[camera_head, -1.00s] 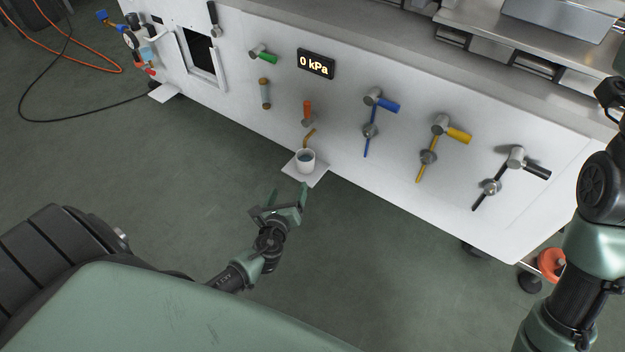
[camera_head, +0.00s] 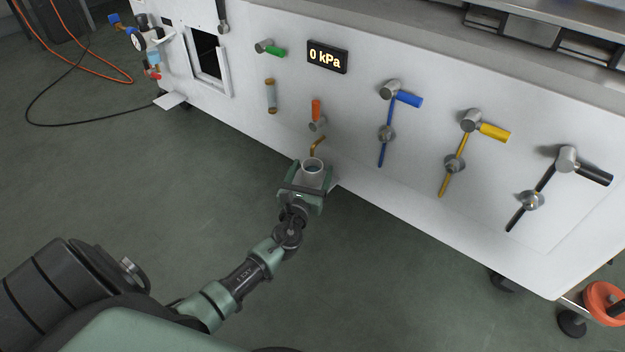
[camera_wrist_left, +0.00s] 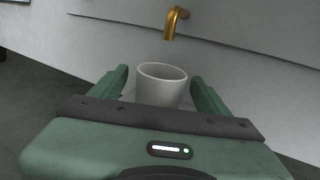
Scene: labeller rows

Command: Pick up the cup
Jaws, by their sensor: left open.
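The cup also shows in the left wrist view (camera_wrist_left: 161,84). My left gripper (camera_head: 309,178) is open, with one green finger on each side of the cup. In the left wrist view the fingers (camera_wrist_left: 160,88) are around the cup, with a small gap visible on each side. The cup's lower part is hidden behind the gripper body. My right gripper is not in view.
The brass spout (camera_head: 317,146) hangs just above and behind the cup; it also shows in the wrist view (camera_wrist_left: 172,24). The white panel (camera_head: 350,150) behind carries several coloured valve handles and a display (camera_head: 327,57) reading 0 kPa. The floor (camera_head: 390,290) in front is clear.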

